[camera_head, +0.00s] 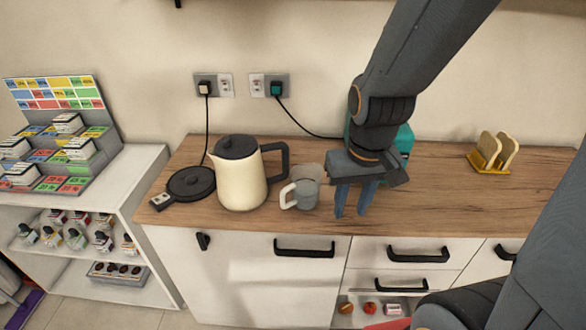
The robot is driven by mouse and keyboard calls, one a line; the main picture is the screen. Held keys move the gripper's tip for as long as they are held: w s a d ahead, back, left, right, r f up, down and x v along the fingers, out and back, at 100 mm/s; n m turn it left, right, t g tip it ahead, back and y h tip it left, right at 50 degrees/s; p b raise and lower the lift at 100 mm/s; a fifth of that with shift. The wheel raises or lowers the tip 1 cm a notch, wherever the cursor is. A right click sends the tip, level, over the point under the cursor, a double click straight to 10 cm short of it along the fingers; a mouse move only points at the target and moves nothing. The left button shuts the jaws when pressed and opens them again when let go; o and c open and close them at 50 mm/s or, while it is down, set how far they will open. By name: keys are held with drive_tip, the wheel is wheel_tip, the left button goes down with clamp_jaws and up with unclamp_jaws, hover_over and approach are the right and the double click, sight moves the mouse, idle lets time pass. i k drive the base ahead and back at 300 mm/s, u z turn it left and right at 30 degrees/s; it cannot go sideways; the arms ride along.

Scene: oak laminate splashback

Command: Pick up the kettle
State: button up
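The kettle (241,186) is cream with a dark lid and a dark handle (275,160) on its right side. It stands upright on the wooden counter, beside its round black base (191,184), which has a cord to the wall. My gripper (352,201) points down over the counter to the right of the kettle. Its two blue-grey fingers are apart with a small gap, and nothing shows between them. A grey mug (306,190) with a white handle stands between the kettle and my gripper.
A teal appliance (404,141) is partly hidden behind my arm. A yellow rack with toast slices (493,154) stands at the right. Drawers with black handles (418,256) are below the counter edge. A white shelf (132,177) with goods is at left.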

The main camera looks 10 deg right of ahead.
sight(243, 184)
drive_tip(key=z, duration=0.65)
drive_tip(key=k, duration=0.9)
drive_tip(key=z, duration=0.2)
drive_tip(key=i, duration=0.45)
